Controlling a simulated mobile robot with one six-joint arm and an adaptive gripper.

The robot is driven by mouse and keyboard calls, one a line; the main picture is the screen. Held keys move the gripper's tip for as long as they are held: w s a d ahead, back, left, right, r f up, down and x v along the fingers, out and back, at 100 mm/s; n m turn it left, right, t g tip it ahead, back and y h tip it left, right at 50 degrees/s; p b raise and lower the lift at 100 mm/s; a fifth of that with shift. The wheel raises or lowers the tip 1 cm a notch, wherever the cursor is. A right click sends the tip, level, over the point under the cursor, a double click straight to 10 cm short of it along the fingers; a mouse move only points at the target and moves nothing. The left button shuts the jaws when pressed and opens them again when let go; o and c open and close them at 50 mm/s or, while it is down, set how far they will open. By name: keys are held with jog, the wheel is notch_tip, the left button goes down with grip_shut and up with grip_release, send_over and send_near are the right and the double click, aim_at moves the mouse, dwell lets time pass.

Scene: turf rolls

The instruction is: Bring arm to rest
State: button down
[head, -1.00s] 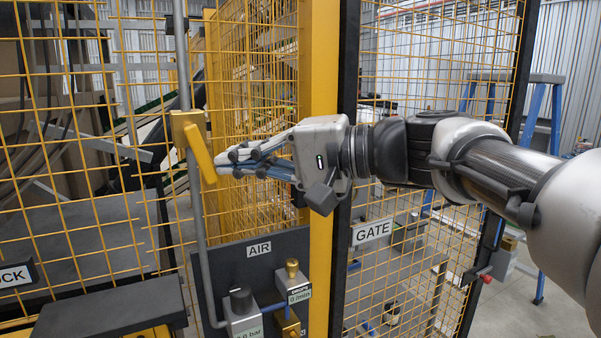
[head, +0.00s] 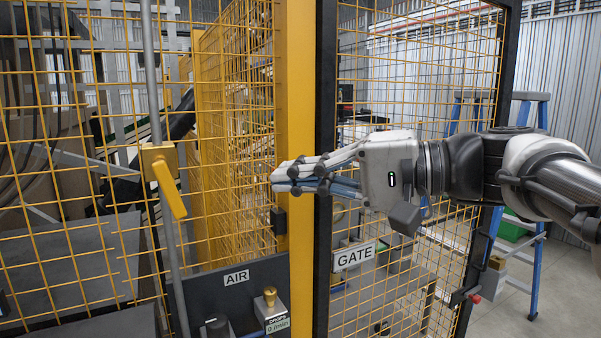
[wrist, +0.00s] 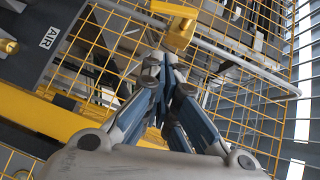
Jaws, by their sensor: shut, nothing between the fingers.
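My gripper (head: 285,177) is shut and empty in the head view, pointing left in front of the yellow post (head: 298,90). Its closed fingers show from behind in the wrist view (wrist: 163,65). The yellow valve handle (head: 170,188) on the grey vertical pipe (head: 153,80) stands left of the fingertips, with a clear gap in the head view. The handle hangs tilted, its lower end to the right. In the wrist view the yellow valve (wrist: 178,32) shows just beyond the fingertips.
Yellow mesh fencing (head: 235,120) fills the left and middle. A dark-framed gate with a GATE sign (head: 354,256) stands behind my gripper. The AIR panel (head: 225,290) with its fittings lies below. A blue ladder (head: 540,230) stands at the right, beside open floor.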

jog(key=shift+s+d+r, duration=0.1)
jog(key=shift+s+d, duration=0.05)
jog(key=shift+d, duration=0.3)
